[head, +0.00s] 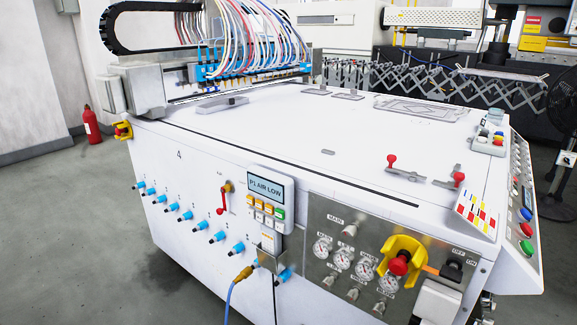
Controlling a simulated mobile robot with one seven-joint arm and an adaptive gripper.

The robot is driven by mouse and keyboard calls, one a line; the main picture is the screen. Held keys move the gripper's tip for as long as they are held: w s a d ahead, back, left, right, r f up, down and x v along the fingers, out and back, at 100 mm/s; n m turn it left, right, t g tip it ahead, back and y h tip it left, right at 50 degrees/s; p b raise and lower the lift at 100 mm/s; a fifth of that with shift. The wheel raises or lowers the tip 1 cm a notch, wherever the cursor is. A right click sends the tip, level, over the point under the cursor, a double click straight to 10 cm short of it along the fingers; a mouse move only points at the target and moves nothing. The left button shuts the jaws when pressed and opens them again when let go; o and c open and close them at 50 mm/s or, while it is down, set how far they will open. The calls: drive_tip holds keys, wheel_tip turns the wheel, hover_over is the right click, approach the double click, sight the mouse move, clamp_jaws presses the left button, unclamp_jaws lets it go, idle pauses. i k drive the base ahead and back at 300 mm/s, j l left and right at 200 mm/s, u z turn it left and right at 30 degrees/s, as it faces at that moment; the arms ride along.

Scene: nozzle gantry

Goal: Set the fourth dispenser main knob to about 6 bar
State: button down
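The machine is a white gantry table with the number 4 (179,155) on its front face. A grey metal panel (315,225) sits at the front right of that face. A metal knob (349,231) beside the label MAIN is at the top of this panel. Below it is a slanting row of several round gauges (343,260), with smaller metal knobs (328,282) under them. The needle readings are too small to tell. A display (265,188) left of the panel reads "P1 AIR LOW". My gripper is not in view.
A yellow-shrouded red button (398,263) juts out at the panel's right, beside a black OFF/ON switch (452,270). A red-handled valve (223,198) and several blue fittings (202,225) are to the left. A blue cable (232,290) hangs in front. Open floor (70,240) lies left.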

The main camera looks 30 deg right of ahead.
sight(349, 233)
drive_tip(key=z, duration=1.35)
